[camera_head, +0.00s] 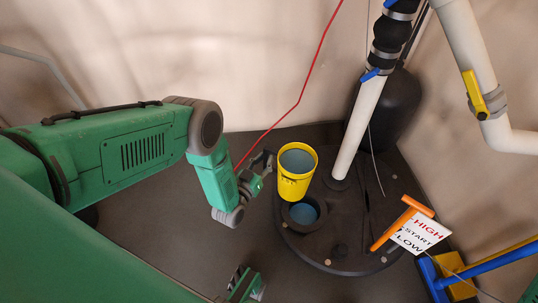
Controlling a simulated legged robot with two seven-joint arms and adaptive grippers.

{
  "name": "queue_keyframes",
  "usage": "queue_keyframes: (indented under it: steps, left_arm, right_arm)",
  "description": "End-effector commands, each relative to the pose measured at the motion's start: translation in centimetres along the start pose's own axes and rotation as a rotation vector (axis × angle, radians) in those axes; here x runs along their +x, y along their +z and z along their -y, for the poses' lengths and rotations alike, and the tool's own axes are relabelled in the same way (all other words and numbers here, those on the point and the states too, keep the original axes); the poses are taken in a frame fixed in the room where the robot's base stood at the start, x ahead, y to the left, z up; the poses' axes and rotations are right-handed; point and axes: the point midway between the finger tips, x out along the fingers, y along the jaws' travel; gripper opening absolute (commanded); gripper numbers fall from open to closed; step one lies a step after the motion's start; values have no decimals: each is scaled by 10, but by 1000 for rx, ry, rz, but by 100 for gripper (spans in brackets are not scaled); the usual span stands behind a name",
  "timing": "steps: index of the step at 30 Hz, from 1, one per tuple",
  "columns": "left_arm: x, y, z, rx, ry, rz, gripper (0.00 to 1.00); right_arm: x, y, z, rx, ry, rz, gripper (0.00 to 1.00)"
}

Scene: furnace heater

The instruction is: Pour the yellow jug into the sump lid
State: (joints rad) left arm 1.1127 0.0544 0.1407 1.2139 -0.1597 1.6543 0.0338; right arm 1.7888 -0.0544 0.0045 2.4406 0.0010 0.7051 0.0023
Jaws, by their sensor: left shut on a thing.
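The yellow jug (294,186) stands roughly upright with its open top facing up. Its inside looks grey-blue. My left gripper (267,164) is shut on its left side, at about its upper half. The dark round sump lid (335,245) lies on the floor below and to the right. The jug overlaps the far edge of the lid's round opening, where blue shows inside; I cannot tell its height above the lid. A green and dark part (245,286) at the bottom edge may be my right gripper; its jaws are unclear.
A white pipe (362,125) rises from the lid behind the jug. An orange-handled tool (402,222) and a white sign (420,234) are at the lid's right. A red cord (300,93) hangs behind. Floor left of the lid is clear.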

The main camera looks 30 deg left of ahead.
Motion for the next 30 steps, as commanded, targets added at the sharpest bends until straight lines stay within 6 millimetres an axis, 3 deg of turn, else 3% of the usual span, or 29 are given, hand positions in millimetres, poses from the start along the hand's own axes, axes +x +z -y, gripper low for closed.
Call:
queue_keyframes:
  steps: [17,24,30]
  left_arm:
    - [2,2,1,-31,4,-10,0]
    - [2,9,10,127,3,-7,0]
    - [2,4,9,135,3,-9,0]
  right_arm:
    - [3,0,0,0,0,0,40]
    - [7,0,0,0,0,0,40]
    - [4,0,0,0,0,0,40]
